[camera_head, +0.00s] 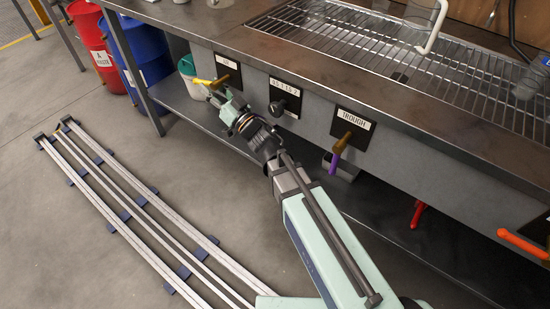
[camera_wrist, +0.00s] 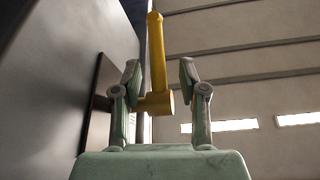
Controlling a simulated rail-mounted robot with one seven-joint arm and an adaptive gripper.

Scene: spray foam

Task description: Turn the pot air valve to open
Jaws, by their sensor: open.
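A yellow valve lever (camera_head: 205,81) is on the leftmost black plate of the bench front; the writing on its label is too small to read for certain. In the wrist view the yellow lever (camera_wrist: 156,50) points up the picture from a short round hub. My gripper (camera_head: 216,94) is at this valve. In the wrist view my gripper (camera_wrist: 160,82) is open, with one finger on each side of the lever's lower part and hub. Gaps show between the lever and both fingers. The hub's mount is partly hidden by the left finger.
To the right are a black knob (camera_head: 277,107) and a brown-purple valve handle (camera_head: 338,152) under the label "TROUGH". A red handle (camera_head: 417,214) and an orange handle (camera_head: 522,244) are farther right. Blue (camera_head: 143,50) and red (camera_head: 96,42) drums stand left. Floor rails (camera_head: 140,215) run at lower left.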

